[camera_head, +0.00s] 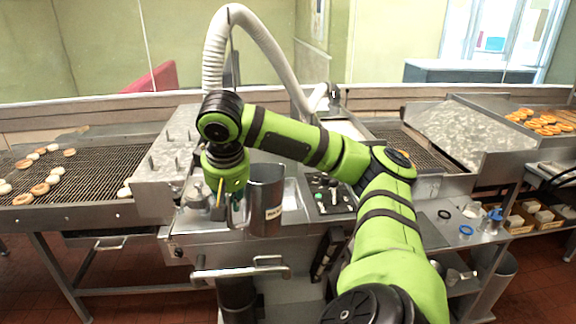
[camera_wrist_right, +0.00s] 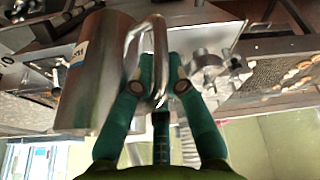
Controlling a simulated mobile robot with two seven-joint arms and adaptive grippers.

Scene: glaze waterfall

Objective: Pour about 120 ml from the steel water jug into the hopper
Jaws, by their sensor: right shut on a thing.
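The steel water jug (camera_head: 265,205) is a tall metal cylinder with a small white label, upright in front of the machine's middle section. My right gripper (camera_head: 236,200) is at its left side. In the right wrist view, the gripper (camera_wrist_right: 160,85) is shut on the handle of the jug (camera_wrist_right: 90,80), and the jug's body lies to the left of the fingers. The jug's inside and water level are hidden. A steel basin (camera_head: 292,196) shows partly behind the jug; I cannot tell whether it is the hopper. My left gripper is not in view.
Round steel fittings (camera_head: 197,194) sit left of the jug. A control panel (camera_head: 330,195) is to its right. A white ribbed hose (camera_head: 214,55) arches above. Conveyors with doughnuts (camera_head: 100,165) run on both sides. A pipe handle (camera_head: 240,271) projects in front.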

